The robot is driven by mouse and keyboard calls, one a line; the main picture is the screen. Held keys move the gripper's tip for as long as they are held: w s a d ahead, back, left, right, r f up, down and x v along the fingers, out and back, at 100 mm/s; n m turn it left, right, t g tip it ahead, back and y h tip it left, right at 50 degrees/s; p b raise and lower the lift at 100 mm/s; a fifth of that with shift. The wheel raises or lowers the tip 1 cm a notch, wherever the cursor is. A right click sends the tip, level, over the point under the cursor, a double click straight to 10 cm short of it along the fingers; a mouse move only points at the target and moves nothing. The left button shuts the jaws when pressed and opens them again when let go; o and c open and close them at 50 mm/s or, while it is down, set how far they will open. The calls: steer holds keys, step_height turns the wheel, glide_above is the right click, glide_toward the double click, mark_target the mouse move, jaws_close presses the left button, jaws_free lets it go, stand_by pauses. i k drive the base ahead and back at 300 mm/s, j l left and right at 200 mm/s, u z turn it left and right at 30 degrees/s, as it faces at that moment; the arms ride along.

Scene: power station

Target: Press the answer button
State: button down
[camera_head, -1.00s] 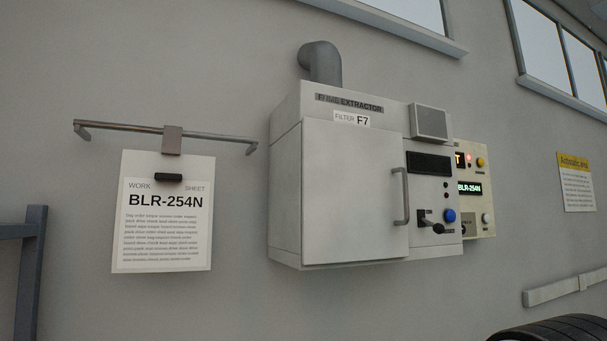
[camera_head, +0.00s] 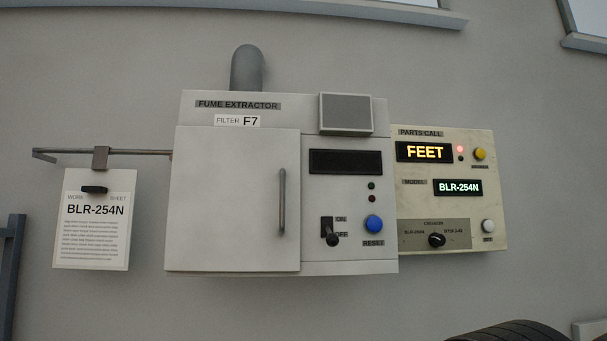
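The parts call panel (camera_head: 410,223) is a cream box on the wall, right beside the fume extractor. A yellow round button (camera_head: 479,153) sits at its upper right, with a small label below that is too blurred to read surely. A white round button (camera_head: 488,226) sits at its lower right, also with a blurred label. The upper display (camera_head: 425,152) reads FEET in yellow, with a lit red lamp (camera_head: 460,149) beside it. The model display (camera_head: 458,187) reads BLR-254N. Below is a black crossing selector knob (camera_head: 436,240). My gripper is not in view.
The fume extractor (camera_head: 235,200) has a handled door, an ON/OFF lever (camera_head: 332,238) and a blue RESET button (camera_head: 374,223). A work sheet (camera_head: 92,222) reading BLR-254N hangs at left. A dark ribbed curved thing (camera_head: 510,332), unidentified, shows at the bottom right.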

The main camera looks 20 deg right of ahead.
mark_target(480, 153)
steer(key=k+l, duration=0.1)
steer(key=l, duration=0.4)
steer(key=k+l, duration=0.1)
steer(key=l, duration=0.9)
steer(key=k+l, duration=0.15)
steer(key=l, duration=0.35)
